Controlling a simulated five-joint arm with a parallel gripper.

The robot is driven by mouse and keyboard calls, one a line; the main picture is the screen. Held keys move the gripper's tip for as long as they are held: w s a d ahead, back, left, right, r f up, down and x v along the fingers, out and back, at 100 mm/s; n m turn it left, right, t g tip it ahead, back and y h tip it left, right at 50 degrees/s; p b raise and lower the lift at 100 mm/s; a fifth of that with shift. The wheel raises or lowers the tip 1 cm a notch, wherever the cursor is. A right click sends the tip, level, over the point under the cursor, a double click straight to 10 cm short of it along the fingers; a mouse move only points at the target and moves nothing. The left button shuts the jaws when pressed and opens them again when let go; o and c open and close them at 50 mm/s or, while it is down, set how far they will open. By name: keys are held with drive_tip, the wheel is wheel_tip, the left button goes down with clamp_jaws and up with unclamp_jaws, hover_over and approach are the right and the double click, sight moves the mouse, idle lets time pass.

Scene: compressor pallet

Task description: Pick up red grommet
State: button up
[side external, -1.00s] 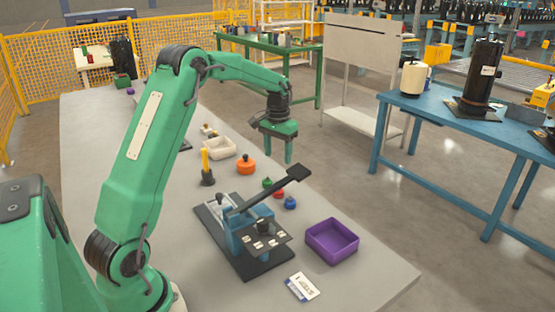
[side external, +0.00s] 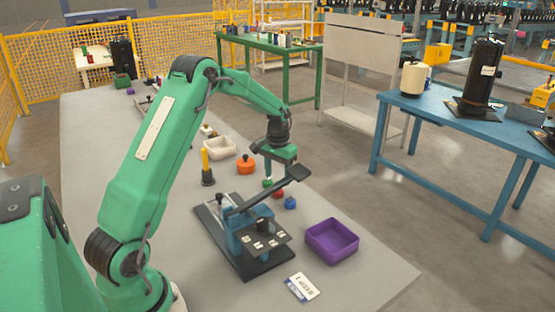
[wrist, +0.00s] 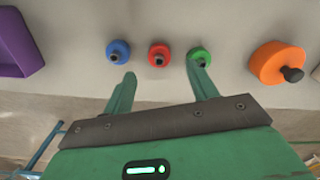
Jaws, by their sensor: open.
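The red grommet (wrist: 159,53) stands on the grey table between the blue grommet (wrist: 118,51) and the green grommet (wrist: 199,56) in the wrist view. In the side view the red grommet (side external: 278,193) is partly hidden by the black lever. My gripper (wrist: 160,82) is open and empty, its two fingers pointing toward the row of grommets. The red grommet lies ahead of the gap between the fingertips. The right finger's tip overlaps the green grommet's lower edge in the picture; I cannot tell if they touch. In the side view my gripper (side external: 280,178) is low above the row.
A black-handled press (side external: 245,238) with a raised lever stands in front of the grommets. A purple bin (side external: 332,241) is to its right. An orange knobbed piece (side external: 246,164), a yellow-handled tool (side external: 206,170) and a cream tray (side external: 219,147) stand behind on the table.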

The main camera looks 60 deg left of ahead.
sight(278, 193)
drive_tip(key=shift+f, duration=2.6)
drive_tip(key=c, duration=1.1)
